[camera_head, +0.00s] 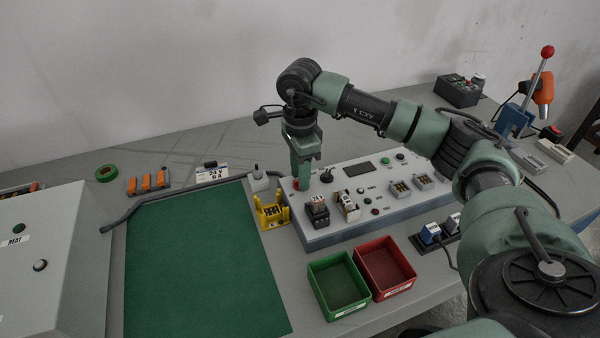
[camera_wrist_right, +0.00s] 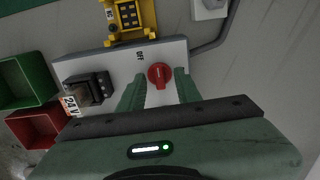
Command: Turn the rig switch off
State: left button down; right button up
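The rig is a pale panel box (camera_head: 350,225) on the table. Its red rotary switch (camera_wrist_right: 159,76) sits near one end of the panel, with the label OFF printed beside it to the upper left in the right wrist view. A bit of the red knob (camera_head: 287,186) shows beside my gripper in the head view. My right gripper (camera_wrist_right: 159,92) points down at the switch, open, one finger on either side of the knob's line. It also shows in the head view (camera_head: 304,184). I cannot tell whether the fingers touch the knob. My left gripper is not in view.
A yellow holder (camera_head: 271,213) stands left of the panel. Green (camera_head: 338,284) and red (camera_head: 385,267) bins stand in front. Dark blocks (camera_head: 317,212) sit on the panel near the switch. A cable runs behind the green mat (camera_head: 200,260), which is clear.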

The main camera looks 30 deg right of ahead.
notch_tip(320, 180, up, 8)
jog(key=shift+f+b, duration=0.15)
jog(key=shift+b, duration=0.15)
dwell(0.4)
